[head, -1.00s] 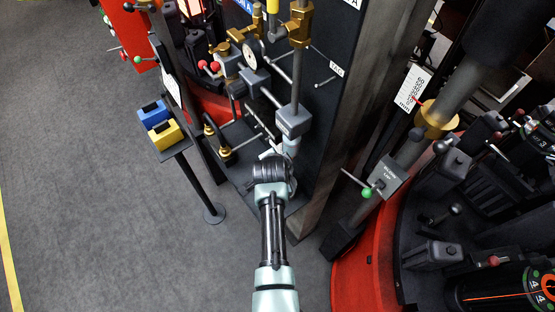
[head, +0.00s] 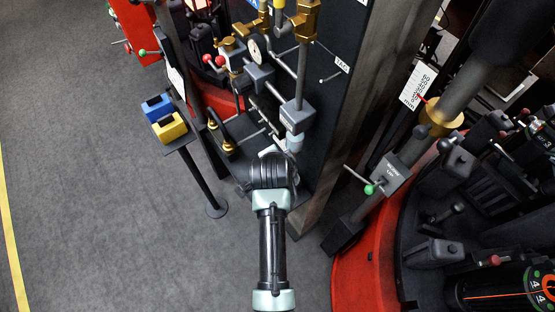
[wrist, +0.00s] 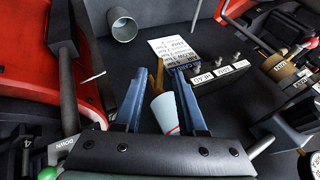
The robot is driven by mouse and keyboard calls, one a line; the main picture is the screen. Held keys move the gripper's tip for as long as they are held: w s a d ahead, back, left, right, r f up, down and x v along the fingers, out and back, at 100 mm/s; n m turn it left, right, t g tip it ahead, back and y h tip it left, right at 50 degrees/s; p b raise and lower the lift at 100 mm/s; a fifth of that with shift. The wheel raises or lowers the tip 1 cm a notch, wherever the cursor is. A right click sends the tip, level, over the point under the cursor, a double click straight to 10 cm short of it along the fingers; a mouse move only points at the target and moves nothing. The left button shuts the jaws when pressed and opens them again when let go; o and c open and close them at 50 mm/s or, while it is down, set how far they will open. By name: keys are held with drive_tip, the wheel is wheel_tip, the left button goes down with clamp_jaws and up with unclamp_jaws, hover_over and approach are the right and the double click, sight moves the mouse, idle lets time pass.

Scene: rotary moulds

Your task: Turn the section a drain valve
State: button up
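In the wrist view my gripper (wrist: 158,98) has its two blue fingers apart. A brass-coloured piece (wrist: 153,76) and a white cylindrical piece (wrist: 165,113) show between the fingers; I cannot tell contact or whether the brass piece is the drain valve. In the head view my dark wrist hides the gripper, below a grey block on a vertical rod (head: 294,117). Small brass fittings (head: 228,147) with dark handles stand low at the left of the panel. No drain valve label is readable.
A stand with a blue box (head: 157,107) and a yellow box (head: 169,127) is at the left. A dark upright post (head: 345,130) and a red-rimmed machine (head: 358,268) with a green-knobbed lever (head: 369,190) are at the right. The grey floor (head: 90,190) at the left is clear.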

drive_tip(key=v, duration=0.6)
drive_tip(key=shift+s, duration=0.1)
idle(0.5)
